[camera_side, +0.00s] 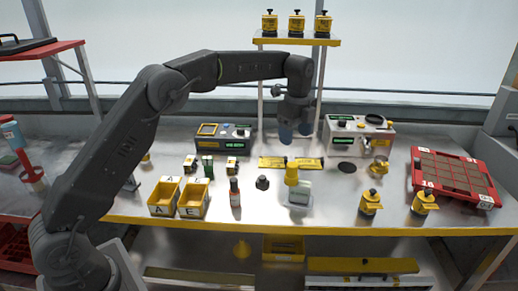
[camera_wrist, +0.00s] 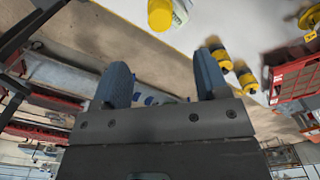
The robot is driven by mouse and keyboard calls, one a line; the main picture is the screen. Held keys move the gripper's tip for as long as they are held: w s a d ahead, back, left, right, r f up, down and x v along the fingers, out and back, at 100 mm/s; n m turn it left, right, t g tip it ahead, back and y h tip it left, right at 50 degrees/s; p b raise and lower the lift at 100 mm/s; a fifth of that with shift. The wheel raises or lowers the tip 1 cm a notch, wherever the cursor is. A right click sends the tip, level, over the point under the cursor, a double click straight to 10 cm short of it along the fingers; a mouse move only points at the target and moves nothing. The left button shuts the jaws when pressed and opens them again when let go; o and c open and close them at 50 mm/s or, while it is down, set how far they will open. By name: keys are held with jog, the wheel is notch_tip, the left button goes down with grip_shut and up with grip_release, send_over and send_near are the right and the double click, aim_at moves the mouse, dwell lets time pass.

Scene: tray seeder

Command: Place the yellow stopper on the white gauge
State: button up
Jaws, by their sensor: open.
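The yellow stopper (camera_side: 291,173) is a short cylinder near the front middle of the bench. In the side view it appears at the top left of the pale white gauge (camera_side: 300,193). In the wrist view the stopper (camera_wrist: 160,14) overlaps the left side of the gauge (camera_wrist: 181,13), at the top edge. I cannot tell whether it sits squarely on the gauge. My gripper (camera_side: 295,132) is open and empty, with blue-grey fingers hanging above the bench behind the stopper. The open fingers also show in the wrist view (camera_wrist: 163,84).
Yellow bins (camera_side: 164,211) and a dark bottle (camera_side: 235,199) stand left of the gauge; a small black knob (camera_side: 262,183) is nearer it. Yellow-capped bottles (camera_side: 370,204) and a red tray (camera_side: 413,183) are to the right. Instrument boxes (camera_side: 337,122) stand at the back.

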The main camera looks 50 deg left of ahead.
jog(key=s+d+r+n+t, duration=0.1)
jog(key=s+r+n, duration=0.3)
jog(key=s+r, duration=0.3)
jog(key=s+r+n+t, duration=0.2)
jog(key=s+r+n, duration=0.2)
jog(key=s, duration=0.5)
jog(key=s+f+n+t, duration=0.1)
jog(key=s+f+n, duration=0.2)
jog(key=s, duration=0.7)
jog(key=s+f+n+t, duration=0.1)
jog(key=s+f+n, duration=0.2)
jog(key=s+n, duration=0.4)
jog(key=s+d, duration=0.1)
jog(key=s, duration=0.2)
jog(key=shift+s+t, duration=0.15)
jog(key=shift+t, duration=0.15)
